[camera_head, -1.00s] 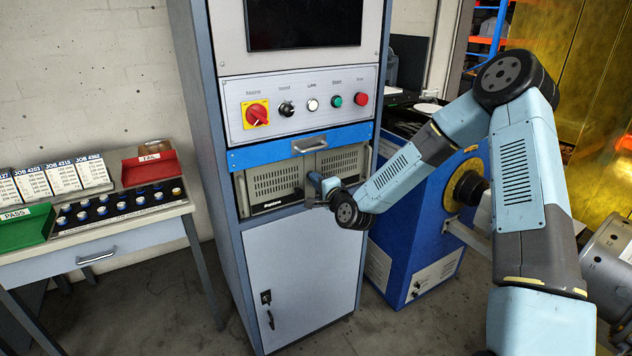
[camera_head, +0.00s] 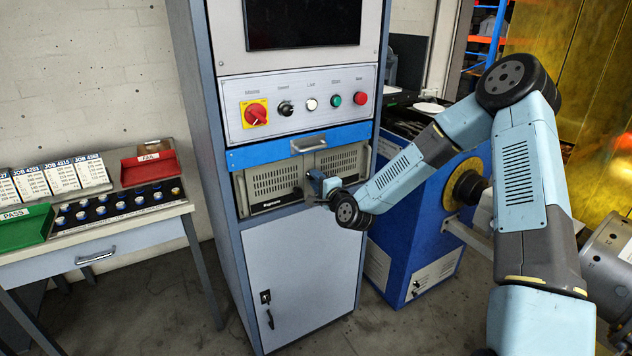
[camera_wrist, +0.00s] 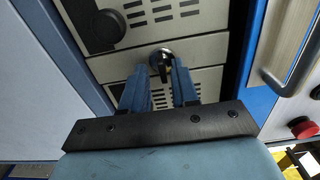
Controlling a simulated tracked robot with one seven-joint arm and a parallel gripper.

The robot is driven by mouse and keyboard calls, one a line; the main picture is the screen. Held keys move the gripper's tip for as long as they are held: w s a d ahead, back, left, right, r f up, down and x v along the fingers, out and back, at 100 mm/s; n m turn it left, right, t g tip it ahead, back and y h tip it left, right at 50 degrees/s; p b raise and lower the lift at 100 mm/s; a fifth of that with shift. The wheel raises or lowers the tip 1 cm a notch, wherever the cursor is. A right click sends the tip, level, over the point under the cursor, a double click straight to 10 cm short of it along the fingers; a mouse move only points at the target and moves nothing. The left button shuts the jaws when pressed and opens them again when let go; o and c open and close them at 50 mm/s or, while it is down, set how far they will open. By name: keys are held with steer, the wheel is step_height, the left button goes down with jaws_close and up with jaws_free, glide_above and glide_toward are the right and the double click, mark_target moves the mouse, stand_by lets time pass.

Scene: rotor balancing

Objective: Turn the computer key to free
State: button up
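The computer (camera_head: 268,190) is a beige vented unit in the cabinet bay under the blue drawer; its front also fills much of the wrist view (camera_wrist: 197,45). A round key lock with a dark key (camera_wrist: 163,66) sits on that front, seen in the wrist view just beyond my fingertips. My gripper (camera_wrist: 160,78) has two blue fingers, apart, one on each side of the key in the picture; I cannot tell whether either touches it. In the head view my gripper (camera_head: 311,187) is at the right part of the computer front and hides the key.
The blue drawer (camera_head: 243,157) with its metal handle is directly above the computer. A control panel (camera_head: 237,128) with a red rotary switch and buttons is higher up. The cabinet door (camera_head: 330,260) is below. A blue machine (camera_head: 400,240) stands to the right behind my arm.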

steer(key=shift+r, duration=0.1)
steer(key=v, duration=1.3)
steer(key=shift+s+d, duration=0.25)
steer(key=shift+s, duration=0.05)
